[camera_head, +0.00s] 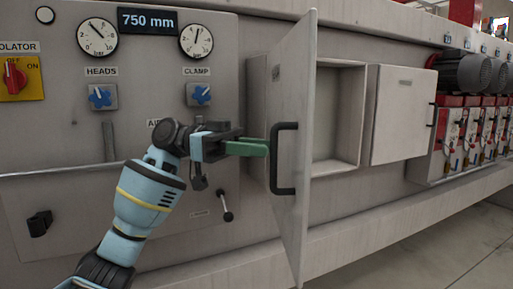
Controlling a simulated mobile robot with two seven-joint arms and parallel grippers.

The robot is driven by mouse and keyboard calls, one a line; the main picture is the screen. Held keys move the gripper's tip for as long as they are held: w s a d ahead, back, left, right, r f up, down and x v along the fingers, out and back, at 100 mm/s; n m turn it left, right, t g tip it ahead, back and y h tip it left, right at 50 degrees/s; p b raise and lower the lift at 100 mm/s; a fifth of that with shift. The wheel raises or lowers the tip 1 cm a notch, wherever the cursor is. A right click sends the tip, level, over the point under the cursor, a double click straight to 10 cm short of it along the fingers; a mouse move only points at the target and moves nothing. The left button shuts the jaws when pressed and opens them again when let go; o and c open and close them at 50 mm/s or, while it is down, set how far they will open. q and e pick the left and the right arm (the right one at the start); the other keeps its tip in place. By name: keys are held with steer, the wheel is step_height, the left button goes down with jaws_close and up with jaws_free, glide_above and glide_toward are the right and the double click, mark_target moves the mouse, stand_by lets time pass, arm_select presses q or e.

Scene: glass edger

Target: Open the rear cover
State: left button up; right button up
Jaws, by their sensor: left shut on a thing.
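A grey cover (295,90) stands swung out from the machine front, with the recess (338,110) behind it open to view. A black bar handle (285,190) is on the cover's left-facing side. My right gripper is not in view.
A second grey cover (400,115) is to the right of the recess. Left are dials, knobs, a red isolator switch (15,77) and a lever (226,205). Motors and red units line the far right. Floor (440,255) at lower right is clear.

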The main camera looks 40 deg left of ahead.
arm_select(q)
steer(key=shift+s+d, duration=0.1)
steer(key=shift+s, duration=0.05)
steer(key=v, duration=0.8)
steer(key=shift+w, duration=0.2)
steer(key=shift+r, duration=0.1)
